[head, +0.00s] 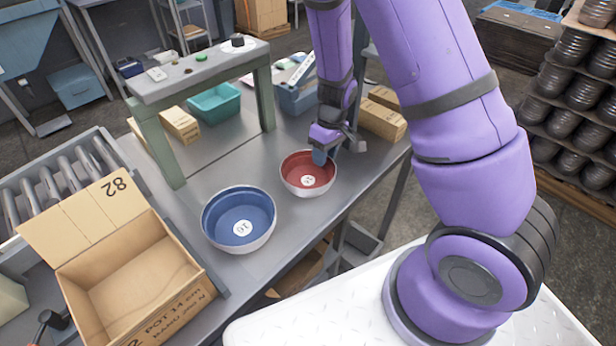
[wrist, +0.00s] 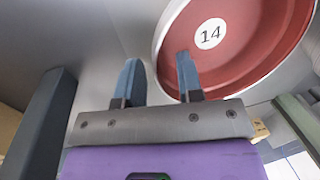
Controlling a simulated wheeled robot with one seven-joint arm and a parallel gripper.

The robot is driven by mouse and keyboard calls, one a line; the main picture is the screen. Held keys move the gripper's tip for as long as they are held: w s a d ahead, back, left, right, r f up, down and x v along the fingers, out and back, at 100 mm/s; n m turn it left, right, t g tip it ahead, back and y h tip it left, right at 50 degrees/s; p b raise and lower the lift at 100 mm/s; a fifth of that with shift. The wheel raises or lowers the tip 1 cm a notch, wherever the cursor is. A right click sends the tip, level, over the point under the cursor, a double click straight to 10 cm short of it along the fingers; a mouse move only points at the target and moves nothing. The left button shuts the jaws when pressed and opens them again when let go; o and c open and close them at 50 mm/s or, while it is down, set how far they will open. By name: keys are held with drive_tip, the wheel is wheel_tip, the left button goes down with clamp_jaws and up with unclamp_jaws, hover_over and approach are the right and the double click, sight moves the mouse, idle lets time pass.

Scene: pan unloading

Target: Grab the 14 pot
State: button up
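The 14 pot (head: 309,172) is a round metal pot with a red inside and a white label, standing on the grey metal table. In the wrist view the pot (wrist: 240,45) fills the upper right, and its label reads 14. My gripper (wrist: 158,75) is open there. One finger overlaps the red inside and the other is outside, with the rim between them. I cannot tell whether either finger touches the pot. In the head view my gripper (head: 322,157) is at the pot's far right rim, its fingers partly hidden.
A blue pot (head: 238,219) labelled 16 stands to the left of the red one. An open cardboard box (head: 130,266) is at the lower left. A grey-green raised shelf (head: 200,75) stands behind the pots. Small cartons (head: 381,118) lie to the right of my gripper.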

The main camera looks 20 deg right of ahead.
drive_tip(key=shift+a+f, duration=0.2)
drive_tip(key=shift+f, duration=0.8)
clamp_jaws()
drive_tip(key=shift+r, duration=0.15)
